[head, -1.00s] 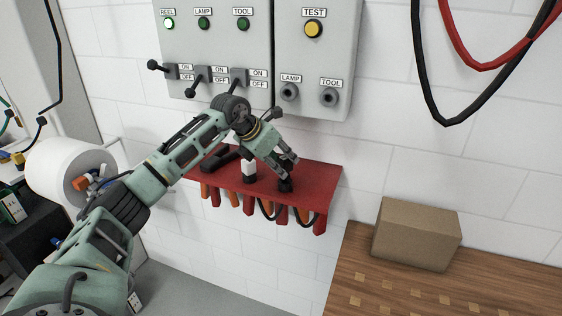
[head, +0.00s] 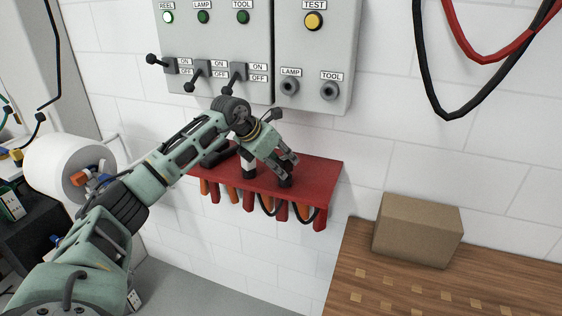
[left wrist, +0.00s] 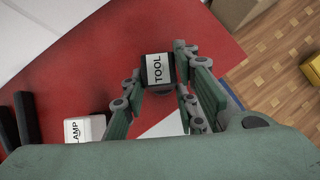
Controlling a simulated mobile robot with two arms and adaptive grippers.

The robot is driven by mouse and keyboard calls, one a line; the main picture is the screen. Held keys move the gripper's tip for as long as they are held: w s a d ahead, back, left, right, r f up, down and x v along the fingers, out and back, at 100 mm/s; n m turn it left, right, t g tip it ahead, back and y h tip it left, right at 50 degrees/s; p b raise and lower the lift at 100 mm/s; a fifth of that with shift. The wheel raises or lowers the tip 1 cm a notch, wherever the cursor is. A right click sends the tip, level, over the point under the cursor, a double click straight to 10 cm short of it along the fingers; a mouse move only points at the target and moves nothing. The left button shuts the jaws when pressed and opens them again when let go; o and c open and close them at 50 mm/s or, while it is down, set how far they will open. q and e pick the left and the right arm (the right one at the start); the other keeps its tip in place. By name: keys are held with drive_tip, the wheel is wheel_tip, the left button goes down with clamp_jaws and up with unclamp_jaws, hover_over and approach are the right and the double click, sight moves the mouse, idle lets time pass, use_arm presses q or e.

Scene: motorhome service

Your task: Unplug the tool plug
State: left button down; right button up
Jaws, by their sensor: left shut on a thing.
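The tool plug (head: 286,182) is a dark plug at the right part of the red shelf. In the left wrist view its top (left wrist: 158,70) carries a white TOOL label. My left gripper (head: 289,166) points down at it and is shut on it, with one finger on each side. The fingers hide part of the plug in the head view. The TOOL socket (head: 329,91) on the grey panel is empty. My right gripper is not in view.
The red shelf (head: 322,172) also holds the white LAMP plug (head: 248,170), close left of my gripper, and dark handles. The empty LAMP socket (head: 290,87) and lever switches are above. A cardboard box (head: 418,230) stands on the wooden bench at right.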

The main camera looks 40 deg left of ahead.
use_arm(q)
drive_tip(key=shift+f+b, duration=0.5)
drive_tip(key=shift+f, duration=0.35)
drive_tip(key=c, duration=1.3)
unclamp_jaws()
